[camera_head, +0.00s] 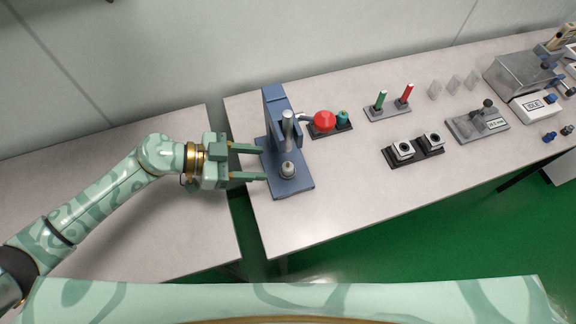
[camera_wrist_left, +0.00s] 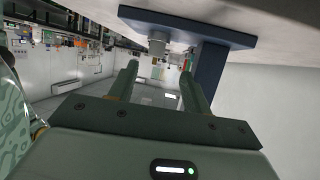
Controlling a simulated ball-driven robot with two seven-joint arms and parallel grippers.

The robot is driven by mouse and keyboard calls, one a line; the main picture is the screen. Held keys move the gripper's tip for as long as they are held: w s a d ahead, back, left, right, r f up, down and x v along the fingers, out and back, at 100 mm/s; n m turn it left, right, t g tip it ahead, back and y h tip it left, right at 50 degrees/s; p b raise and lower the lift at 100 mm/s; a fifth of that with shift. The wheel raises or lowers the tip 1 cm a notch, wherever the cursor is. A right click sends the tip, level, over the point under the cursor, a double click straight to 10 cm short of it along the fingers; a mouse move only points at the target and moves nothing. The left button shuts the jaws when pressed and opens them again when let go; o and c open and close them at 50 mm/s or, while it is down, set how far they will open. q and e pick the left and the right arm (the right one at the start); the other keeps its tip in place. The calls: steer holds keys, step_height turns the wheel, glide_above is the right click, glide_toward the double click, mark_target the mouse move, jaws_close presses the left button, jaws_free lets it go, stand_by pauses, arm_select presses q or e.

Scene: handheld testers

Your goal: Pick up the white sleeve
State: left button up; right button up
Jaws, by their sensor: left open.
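A small pale cylinder that looks like the white sleeve (camera_head: 288,170) stands upright on the base plate of the blue press (camera_head: 276,122), below the ram. It also shows upside down in the left wrist view (camera_wrist_left: 157,42), on the plate (camera_wrist_left: 190,25). My left gripper (camera_head: 264,162) is open and empty, at the left edge of the press, with its fingers pointing at the sleeve. The fingertips are a short way from it. In the left wrist view the sleeve shows between the two fingers (camera_wrist_left: 160,72), beyond their tips. My right gripper is not in view.
Right of the press stand a red knob (camera_head: 323,121) and a green part (camera_head: 343,118) on a dark base, a stand with green and red pins (camera_head: 387,113), and two square blocks (camera_head: 403,150) on dark bases. A gap separates the two tables (camera_head: 245,215).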

mark_target(286, 166)
arm_select(q)
steer(key=shift+x, duration=0.85)
steer(key=b+x, duration=0.1)
steer(key=x, duration=0.1)
steer(key=b+x, duration=0.1)
steer(key=x, duration=0.2)
steer(key=shift+s+d+r, duration=0.15)
steer(key=shift+s, duration=0.05)
jaws_close()
